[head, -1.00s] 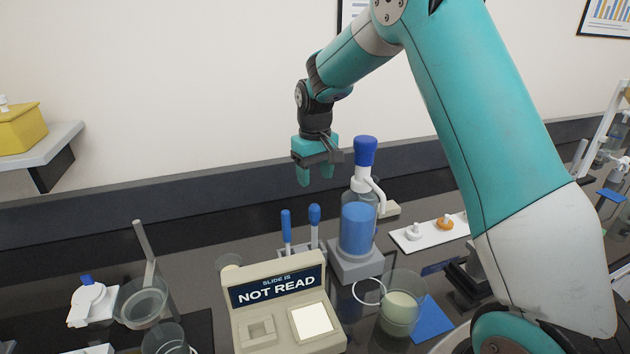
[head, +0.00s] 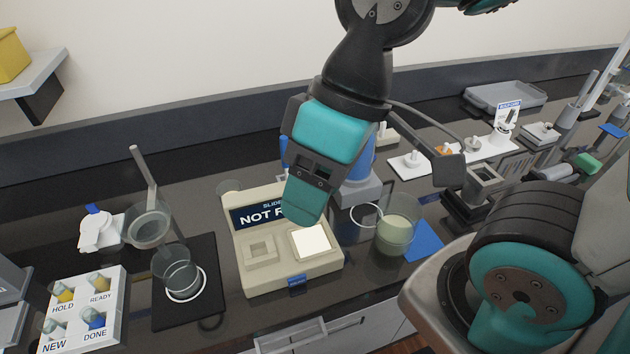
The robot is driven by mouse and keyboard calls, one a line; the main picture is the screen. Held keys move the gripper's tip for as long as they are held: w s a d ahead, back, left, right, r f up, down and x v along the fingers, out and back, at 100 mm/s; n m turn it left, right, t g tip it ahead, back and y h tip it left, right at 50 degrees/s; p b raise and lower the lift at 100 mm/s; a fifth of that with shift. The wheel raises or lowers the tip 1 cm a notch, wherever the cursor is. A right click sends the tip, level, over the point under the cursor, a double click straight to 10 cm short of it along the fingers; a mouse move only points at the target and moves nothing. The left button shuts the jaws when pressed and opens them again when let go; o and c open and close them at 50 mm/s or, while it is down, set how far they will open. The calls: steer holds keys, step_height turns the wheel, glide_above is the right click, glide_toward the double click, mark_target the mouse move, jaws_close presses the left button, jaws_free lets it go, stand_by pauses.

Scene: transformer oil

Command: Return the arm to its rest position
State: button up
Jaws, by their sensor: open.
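My gripper (head: 375,195) is large and near the camera, in front of the slide reader (head: 245,283) and the blue-topped bottle stand. Its jaws are apart and nothing shows between them. One teal finger covers part of the reader's "NOT READ" sign; the other finger is turned toward the right, seen edge-on. The arm comes down from the top of the picture. The blue dispenser (head: 363,157) behind the gripper is mostly hidden. My gripper appears above the bench, apart from the things below.
A sorting tray (head: 107,328) with labelled wells is at lower left. Instruments crowd the right back.

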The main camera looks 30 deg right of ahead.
step_height(320, 180, down, 7)
steer(key=b, duration=0.7)
stand_by(0.5)
